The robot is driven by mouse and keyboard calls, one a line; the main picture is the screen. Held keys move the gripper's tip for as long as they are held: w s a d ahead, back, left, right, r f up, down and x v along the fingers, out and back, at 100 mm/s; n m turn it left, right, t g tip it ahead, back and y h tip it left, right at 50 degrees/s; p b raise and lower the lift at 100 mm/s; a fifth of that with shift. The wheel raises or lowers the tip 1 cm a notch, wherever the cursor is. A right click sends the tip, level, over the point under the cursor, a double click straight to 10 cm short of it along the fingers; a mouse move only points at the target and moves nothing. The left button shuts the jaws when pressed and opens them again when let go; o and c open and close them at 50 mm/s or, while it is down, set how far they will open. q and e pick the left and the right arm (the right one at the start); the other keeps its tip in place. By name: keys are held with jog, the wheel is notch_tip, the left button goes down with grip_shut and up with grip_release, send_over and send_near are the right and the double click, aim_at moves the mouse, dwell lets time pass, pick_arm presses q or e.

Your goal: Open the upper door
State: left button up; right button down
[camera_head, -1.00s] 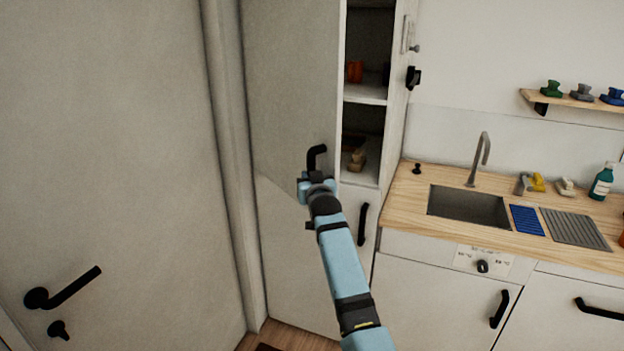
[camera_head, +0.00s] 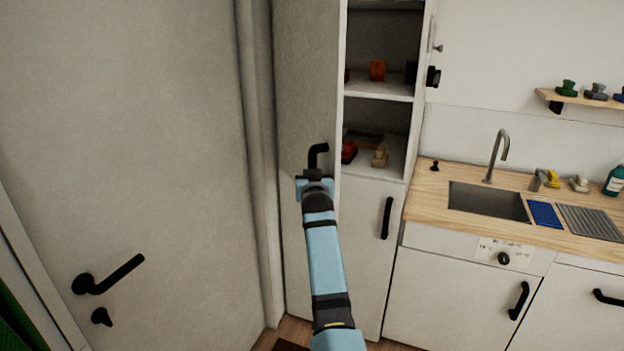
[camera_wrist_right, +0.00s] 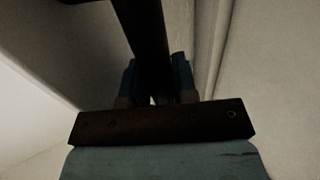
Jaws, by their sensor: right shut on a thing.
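The upper door (camera_head: 306,85) of the tall white cabinet stands swung open to the left, showing shelves inside. Its black handle (camera_head: 318,154) is near the door's lower part. My right gripper (camera_head: 314,176) is shut on the handle's lower end; its fingers partly hide it. In the right wrist view the dark handle bar (camera_wrist_right: 145,35) runs between the two fingers (camera_wrist_right: 157,85). My left gripper is not in view.
The cabinet shelves (camera_head: 378,92) hold several small objects, some orange and red. Below is a shut lower door with a black handle (camera_head: 387,218). A counter with a sink (camera_head: 488,202) stands to the right. A room door with a black lever (camera_head: 110,275) is close on the left.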

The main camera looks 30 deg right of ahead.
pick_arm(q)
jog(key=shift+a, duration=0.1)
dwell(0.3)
pick_arm(e)
jog(key=c, duration=0.9)
grip_release()
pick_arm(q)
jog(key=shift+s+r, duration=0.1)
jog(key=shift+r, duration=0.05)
pick_arm(e)
jog(key=shift+s, duration=0.15)
